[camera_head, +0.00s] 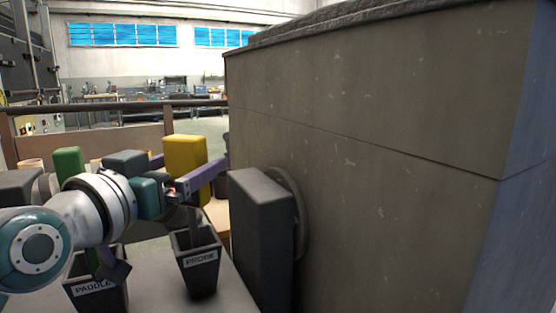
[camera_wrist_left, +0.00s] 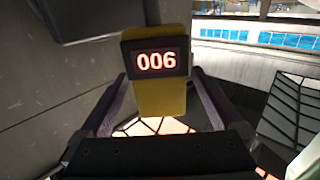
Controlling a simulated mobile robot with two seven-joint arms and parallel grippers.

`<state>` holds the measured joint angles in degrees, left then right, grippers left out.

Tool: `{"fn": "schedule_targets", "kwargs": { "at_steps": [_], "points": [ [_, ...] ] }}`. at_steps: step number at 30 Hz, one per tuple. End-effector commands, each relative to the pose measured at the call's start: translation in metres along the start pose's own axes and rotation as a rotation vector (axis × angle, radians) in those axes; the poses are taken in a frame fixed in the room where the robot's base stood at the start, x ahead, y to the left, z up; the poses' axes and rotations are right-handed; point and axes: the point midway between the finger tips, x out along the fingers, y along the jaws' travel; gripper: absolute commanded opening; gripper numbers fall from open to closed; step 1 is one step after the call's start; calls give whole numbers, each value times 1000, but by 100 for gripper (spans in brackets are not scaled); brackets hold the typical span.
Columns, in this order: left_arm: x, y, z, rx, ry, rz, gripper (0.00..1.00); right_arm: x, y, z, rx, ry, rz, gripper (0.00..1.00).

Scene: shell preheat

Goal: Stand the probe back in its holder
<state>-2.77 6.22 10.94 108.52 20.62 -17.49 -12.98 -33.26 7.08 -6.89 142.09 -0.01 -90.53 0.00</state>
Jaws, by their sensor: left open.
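The probe (camera_head: 185,152) has a yellow block-shaped head and a dark shaft below it. The shaft stands in the mouth of the dark holder labelled PROBE (camera_head: 199,276), and the probe looks about upright. My left gripper (camera_head: 193,163) is at the yellow head, one finger on either side of it. In the left wrist view the yellow head (camera_wrist_left: 161,103) lies between the two open fingers, with gaps beside it. Its display reads 006. The shaft's lower end is hidden inside the holder. My right gripper is out of view.
A holder labelled PADDLE (camera_head: 98,298) stands to the left, partly behind my arm, with a green-handled tool (camera_head: 69,160). A large grey-brown walled block (camera_head: 370,170) fills the right side, with a dark box (camera_head: 260,235) close to the probe holder.

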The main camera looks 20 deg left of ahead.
Motion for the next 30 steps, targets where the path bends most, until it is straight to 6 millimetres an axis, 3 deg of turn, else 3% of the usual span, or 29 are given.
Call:
{"fn": "schedule_targets", "kwargs": {
  "at_steps": [8,21,30],
  "points": [
    [-6,0,-2,0,-1,0,100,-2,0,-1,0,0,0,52],
    [-87,0,-1,0,-4,0,100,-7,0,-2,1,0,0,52],
    [-118,0,-2,0,-1,0,100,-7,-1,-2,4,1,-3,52]
  ]
}}
